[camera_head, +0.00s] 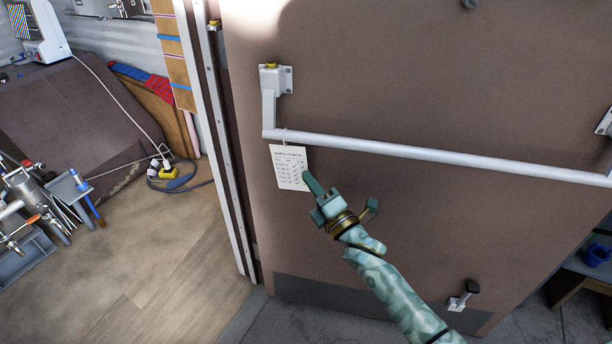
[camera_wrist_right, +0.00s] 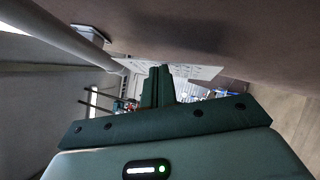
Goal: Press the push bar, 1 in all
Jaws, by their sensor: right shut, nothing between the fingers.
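The push bar (camera_head: 430,155) is a long pale grey tube across a brown door (camera_head: 400,80). Its left end meets a bracket (camera_head: 275,85) near the door's edge. My right gripper (camera_head: 312,184) is shut and empty, below the left part of the bar and in front of a hanging paper tag (camera_head: 288,168). In the right wrist view the closed fingers (camera_wrist_right: 158,85) point toward the tag (camera_wrist_right: 195,71), and the bar (camera_wrist_right: 70,38) runs along the upper left. I see a gap between the fingers and the bar. My left gripper is out of view.
The door stands open beside its frame (camera_head: 222,150), with wooden floor (camera_head: 170,270) beyond. A small kick-down holder (camera_head: 463,296) sits low on the door. A cable with a yellow plug (camera_head: 168,172) and metal equipment (camera_head: 30,200) lie at the left. A blue cup (camera_head: 596,254) is at the right.

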